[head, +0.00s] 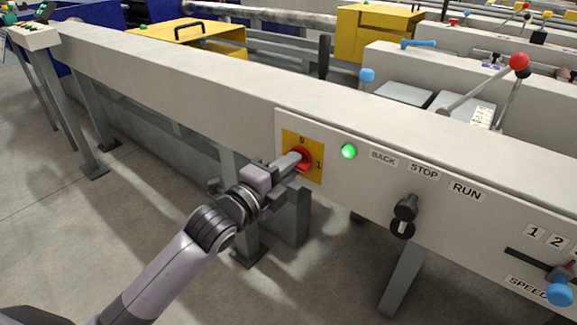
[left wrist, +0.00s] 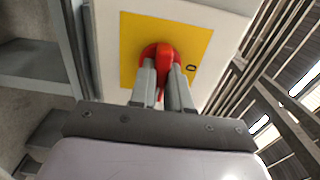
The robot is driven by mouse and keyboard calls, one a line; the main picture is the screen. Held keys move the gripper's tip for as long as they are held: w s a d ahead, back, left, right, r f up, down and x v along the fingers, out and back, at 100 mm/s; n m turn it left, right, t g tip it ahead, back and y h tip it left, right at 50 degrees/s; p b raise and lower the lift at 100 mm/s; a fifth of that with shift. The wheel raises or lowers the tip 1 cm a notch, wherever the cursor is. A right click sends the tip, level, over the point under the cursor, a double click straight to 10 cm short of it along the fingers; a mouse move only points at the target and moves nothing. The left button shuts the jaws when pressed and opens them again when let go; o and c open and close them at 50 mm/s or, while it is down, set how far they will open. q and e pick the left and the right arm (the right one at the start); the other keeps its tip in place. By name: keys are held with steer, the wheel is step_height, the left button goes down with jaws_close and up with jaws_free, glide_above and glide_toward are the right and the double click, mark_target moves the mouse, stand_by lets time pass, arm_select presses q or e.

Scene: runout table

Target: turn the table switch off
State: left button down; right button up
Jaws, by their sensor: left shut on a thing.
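The table switch is a red rotary knob (head: 305,154) on a yellow plate (head: 288,142) marked 0 above and 1 at right, on the front of the pale table rail. In the left wrist view the red knob (left wrist: 165,52) sits between the fingers, its grip bar crosswise to the direction of the 0 mark. My left gripper (head: 298,161) is shut on the knob, one finger on each side; the fingers also show in the left wrist view (left wrist: 162,84). They hide part of the knob, and the 1 is hidden there. My right gripper is out of view.
A green lamp (head: 348,151) is lit just right of the switch. Further right are a black lever (head: 404,208) below BACK, STOP and RUN labels, and a blue-knobbed SPEED slider (head: 559,294). Open floor lies at left.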

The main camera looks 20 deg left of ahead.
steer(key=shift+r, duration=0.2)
arm_select(q)
steer(key=shift+w+r+n+p, duration=0.1)
steer(key=shift+n+p, duration=3.65)
steer(key=shift+n, duration=0.7)
steer(key=shift+r+n+p, duration=0.1)
steer(key=shift+n+p, duration=3.6)
steer(key=shift+n, duration=0.75)
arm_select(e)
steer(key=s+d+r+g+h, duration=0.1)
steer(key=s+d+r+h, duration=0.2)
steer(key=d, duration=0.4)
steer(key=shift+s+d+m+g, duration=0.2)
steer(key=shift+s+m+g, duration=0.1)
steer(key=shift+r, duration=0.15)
arm_select(q)
steer(key=c, duration=1.1)
jaws_free()
steer(key=shift+f, duration=0.1)
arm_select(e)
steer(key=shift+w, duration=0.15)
